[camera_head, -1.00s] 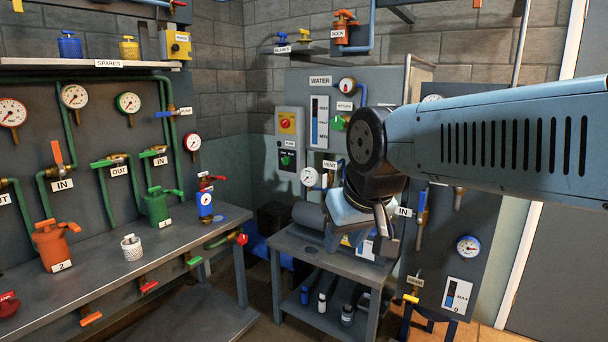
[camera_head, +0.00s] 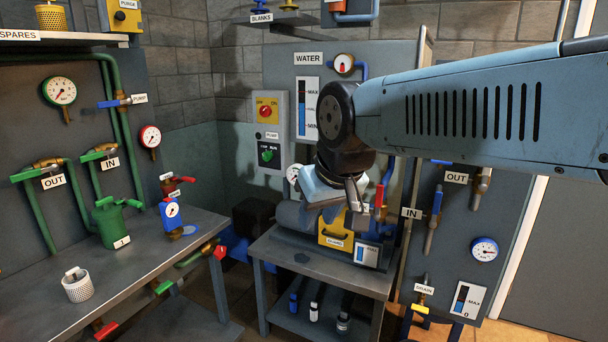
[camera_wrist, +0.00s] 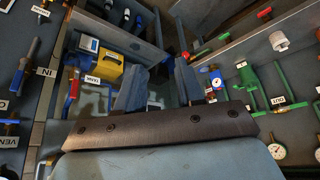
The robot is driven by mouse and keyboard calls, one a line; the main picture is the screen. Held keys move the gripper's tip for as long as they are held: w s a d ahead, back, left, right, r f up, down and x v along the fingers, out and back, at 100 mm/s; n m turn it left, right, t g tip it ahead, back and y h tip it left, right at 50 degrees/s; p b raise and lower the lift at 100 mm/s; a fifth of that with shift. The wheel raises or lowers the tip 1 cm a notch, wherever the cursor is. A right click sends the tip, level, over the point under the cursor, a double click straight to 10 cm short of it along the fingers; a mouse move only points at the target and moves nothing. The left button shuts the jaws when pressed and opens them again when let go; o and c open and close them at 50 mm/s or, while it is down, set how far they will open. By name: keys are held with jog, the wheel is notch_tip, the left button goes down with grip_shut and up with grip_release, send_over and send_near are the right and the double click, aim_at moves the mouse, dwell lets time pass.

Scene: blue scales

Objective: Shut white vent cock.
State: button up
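I cannot make out a white vent cock in either current view. In the head view my arm covers the panel area under the water gauge. My gripper (camera_wrist: 158,78) shows two fingers apart with nothing between them. In the head view, my gripper (camera_head: 345,195) hangs in front of the panel, above the low bench, its fingertips partly hidden by its own body.
A low grey bench (camera_head: 285,254) carries a yellow box (camera_head: 333,234) below my gripper. A red-handled cock (camera_head: 379,196) and a blue-handled cock (camera_head: 436,205) stand close on the right. A workbench (camera_head: 150,262) with a green pot (camera_head: 115,222) is at left. Floor shows between the benches.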

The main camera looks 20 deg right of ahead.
jog(key=w+d+f+n+g+h, duration=0.4)
jog(key=w+d+n+h, duration=0.7)
jog(key=w+d, duration=0.45)
jog(key=w+a+f+n+t+h, duration=0.1)
jog(key=w+f+n+t+h, duration=0.1)
jog(key=w+f+n+t, duration=0.65)
jog(key=w+a+n+t+h, duration=0.1)
jog(key=w+n, duration=0.5)
jog(key=w, duration=0.7)
jog(key=x, duration=1.3)
